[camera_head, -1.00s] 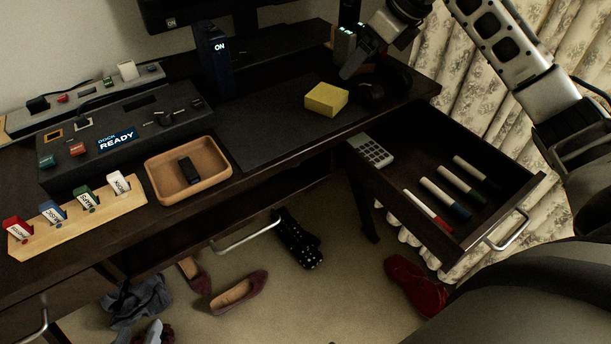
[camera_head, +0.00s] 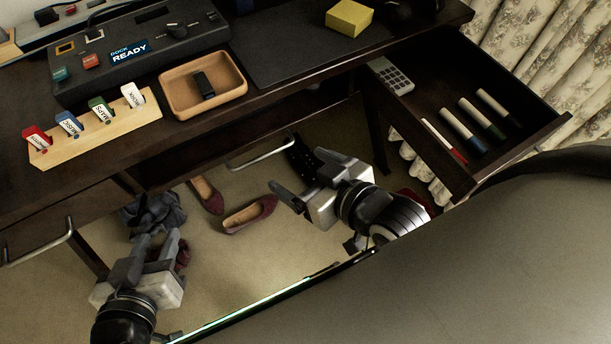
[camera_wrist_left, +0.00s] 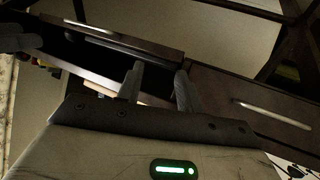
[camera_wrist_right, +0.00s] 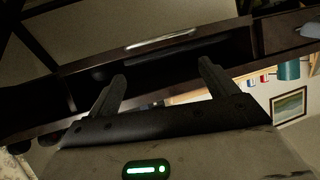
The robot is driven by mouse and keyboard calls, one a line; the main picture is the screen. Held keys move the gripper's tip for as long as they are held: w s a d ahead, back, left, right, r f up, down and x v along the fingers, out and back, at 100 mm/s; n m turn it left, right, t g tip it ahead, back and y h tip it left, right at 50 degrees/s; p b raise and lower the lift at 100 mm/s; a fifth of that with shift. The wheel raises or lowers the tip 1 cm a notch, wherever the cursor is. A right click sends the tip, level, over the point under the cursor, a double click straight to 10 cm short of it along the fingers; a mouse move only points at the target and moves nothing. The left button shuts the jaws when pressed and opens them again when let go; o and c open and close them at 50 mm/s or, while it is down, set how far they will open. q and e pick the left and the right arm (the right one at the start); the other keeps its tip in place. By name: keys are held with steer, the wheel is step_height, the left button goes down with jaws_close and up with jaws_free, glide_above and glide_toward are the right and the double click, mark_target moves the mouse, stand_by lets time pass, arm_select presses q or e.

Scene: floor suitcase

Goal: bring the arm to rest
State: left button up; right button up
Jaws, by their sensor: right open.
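My right gripper (camera_head: 298,172) is low in front of the desk, beside the open drawer and over the floor. Its jaws are open and empty, and the two fingers stand wide apart in the right wrist view (camera_wrist_right: 163,70). My left gripper (camera_head: 156,240) is low at the lower left, in front of the desk. Its fingers are apart with nothing between them, and they show closer together in the left wrist view (camera_wrist_left: 158,70).
The desk's drawer (camera_head: 535,140) is pulled out at the right, holding a calculator (camera_head: 391,75) and several markers. A wooden tray (camera_head: 232,100) with a dark item stands on the desk (camera_head: 300,84). Shoes (camera_head: 250,214) and dark cloth lie on the floor.

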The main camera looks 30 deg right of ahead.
steer(key=shift+s+a+f+m+g, duration=0.3)
steer(key=shift+s+f+g, duration=0.15)
steer(key=shift+s, duration=0.2)
arm_select(q)
steer(key=shift+g+y, duration=0.4)
steer(key=shift+g, duration=0.1)
steer(key=r+p, duration=0.2)
steer(key=p, duration=0.3)
steer(key=a+r+p, duration=0.1)
steer(key=r+p, duration=0.2)
steer(key=p, duration=0.2)
steer(key=shift+s+p, duration=0.1)
steer(key=shift+p, duration=0.3)
arm_select(e)
steer(key=shift+g+h, duration=0.3)
steer(key=shift+g, duration=0.15)
steer(key=r, duration=0.2)
steer(key=d+r, duration=0.1)
steer(key=r, duration=0.2)
steer(key=shift+s+r, duration=0.1)
